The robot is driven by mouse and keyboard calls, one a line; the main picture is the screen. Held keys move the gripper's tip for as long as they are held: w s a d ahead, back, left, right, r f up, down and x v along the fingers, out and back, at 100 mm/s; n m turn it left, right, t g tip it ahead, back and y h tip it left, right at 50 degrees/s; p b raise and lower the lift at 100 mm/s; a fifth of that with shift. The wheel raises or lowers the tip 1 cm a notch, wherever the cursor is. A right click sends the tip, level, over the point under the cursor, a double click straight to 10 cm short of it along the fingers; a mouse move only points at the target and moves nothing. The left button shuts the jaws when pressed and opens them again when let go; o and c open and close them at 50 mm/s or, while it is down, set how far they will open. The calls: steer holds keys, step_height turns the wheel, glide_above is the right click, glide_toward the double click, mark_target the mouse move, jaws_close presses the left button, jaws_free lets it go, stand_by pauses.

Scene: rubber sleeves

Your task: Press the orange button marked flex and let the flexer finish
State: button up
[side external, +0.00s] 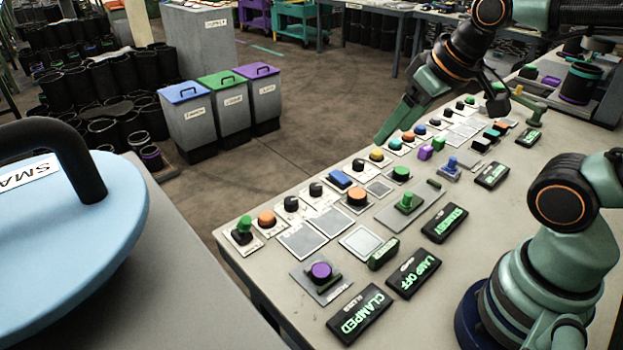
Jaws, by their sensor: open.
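Several orange buttons sit on the bench panel: one at the near left end (267,218), a larger one mid-panel (356,196), and a small one farther back (408,136). Their labels are too small to read, so I cannot tell which is marked flex. My gripper (458,127) is open and empty above the far part of the panel. Its long green finger points down toward the far-left row of buttons; whether it touches any I cannot tell. At the far right a machine holds a black sleeve (580,84) with teal and purple bands; I cannot tell if it is the flexer.
A purple knob (320,271), green levers (408,202) and other coloured buttons crowd the panel. Lidded bins (220,110) stand on the floor behind. A blue lid (70,240) fills the left foreground.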

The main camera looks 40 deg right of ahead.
jaws_close()
stand_by(1.7)
